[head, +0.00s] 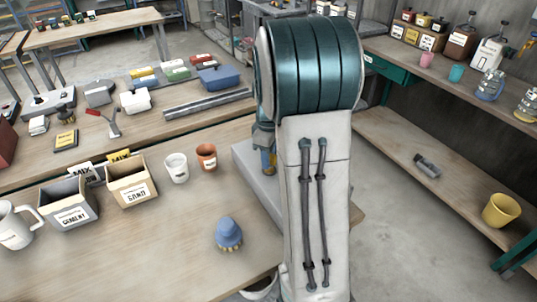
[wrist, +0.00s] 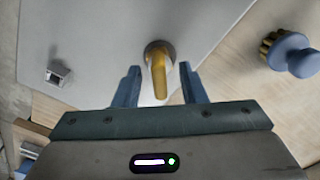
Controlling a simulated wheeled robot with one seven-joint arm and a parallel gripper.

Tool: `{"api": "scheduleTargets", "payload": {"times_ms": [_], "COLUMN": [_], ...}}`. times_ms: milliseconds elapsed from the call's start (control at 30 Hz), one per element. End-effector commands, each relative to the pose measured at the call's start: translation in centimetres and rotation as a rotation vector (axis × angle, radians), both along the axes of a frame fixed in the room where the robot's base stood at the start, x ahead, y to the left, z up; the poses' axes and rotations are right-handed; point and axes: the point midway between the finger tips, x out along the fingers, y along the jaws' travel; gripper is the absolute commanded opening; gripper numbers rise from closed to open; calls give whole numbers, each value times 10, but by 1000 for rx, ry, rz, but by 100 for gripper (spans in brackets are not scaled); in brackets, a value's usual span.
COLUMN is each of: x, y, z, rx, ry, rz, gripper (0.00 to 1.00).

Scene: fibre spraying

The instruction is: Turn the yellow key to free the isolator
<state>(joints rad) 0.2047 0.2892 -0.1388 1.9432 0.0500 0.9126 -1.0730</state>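The yellow key (wrist: 158,80) sits in a dark round socket on a pale grey plate (wrist: 100,30) in the wrist view. My gripper (wrist: 160,68) is open, with one blue finger on each side of the key. A gap shows between the key and each finger, so neither seems to touch it. A small grey metal part (wrist: 58,75) is on the plate to the left; I cannot tell if it is the isolator. In the head view my arm hides most of the plate (head: 245,165).
A blue-handled brush (wrist: 292,55) lies right of the plate and stands on the bench in the head view (head: 229,234). Cement (head: 68,204) and sand (head: 132,183) boxes, a white cup (head: 176,167) and an orange cup (head: 206,156) stand to the left.

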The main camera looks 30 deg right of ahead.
Motion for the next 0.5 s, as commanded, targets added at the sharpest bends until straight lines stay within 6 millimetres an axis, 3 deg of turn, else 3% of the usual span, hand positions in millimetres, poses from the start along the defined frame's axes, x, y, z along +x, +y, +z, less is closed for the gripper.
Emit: {"api": "scheduleTargets", "payload": {"times_ms": [233, 500], "x": [1, 1], "y": [0, 0], "z": [16, 75], "rx": [-1, -3], "ry": [-5, -6], "rz": [0, 1], "gripper": [38, 38]}}
